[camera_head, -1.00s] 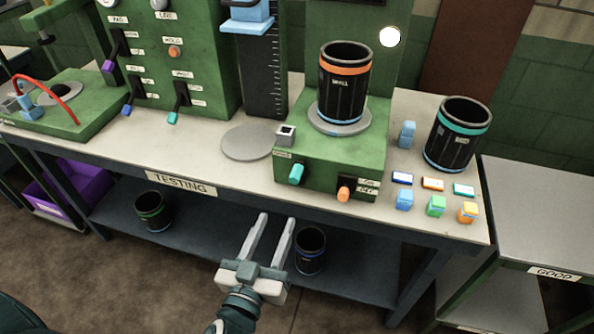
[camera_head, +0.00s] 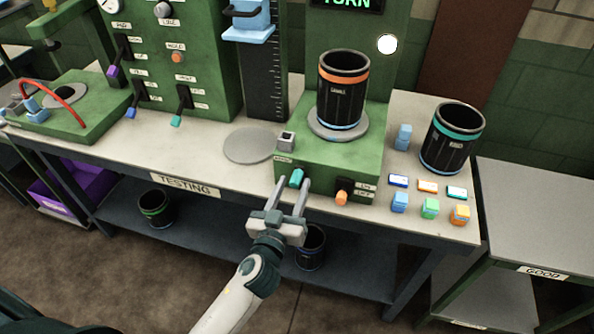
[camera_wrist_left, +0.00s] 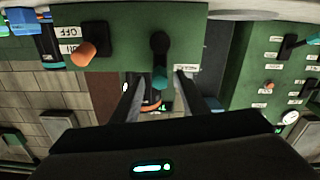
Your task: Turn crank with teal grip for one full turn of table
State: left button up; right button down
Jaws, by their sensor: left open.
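The crank's teal grip (camera_head: 296,178) sticks out from the front of the green test stand (camera_head: 345,157). A black sleeve with an orange band (camera_head: 342,92) stands upright on the stand's round grey turntable (camera_head: 338,128). My left gripper (camera_head: 294,184) is open, with its fingertips at the front of the stand, close around the teal grip. In the left wrist view the teal grip (camera_wrist_left: 160,77) shows between the two fingers, below its dark crank arm (camera_wrist_left: 160,50). I cannot tell whether the fingers touch it. My right gripper is not in view.
An orange-tipped lever (camera_head: 341,197) sits just right of the crank. A teal-banded sleeve (camera_head: 452,138) and several small coloured blocks (camera_head: 430,207) stand at the table's right. A flat grey disc (camera_head: 249,145) lies left of the stand. Two sleeves sit on the lower shelf (camera_head: 220,228).

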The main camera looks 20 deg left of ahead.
aim_at(297, 177)
pick_arm(q)
jog(key=shift+w+p, duration=0.5)
jog(key=shift+w, duration=1.6)
jog(key=c, duration=1)
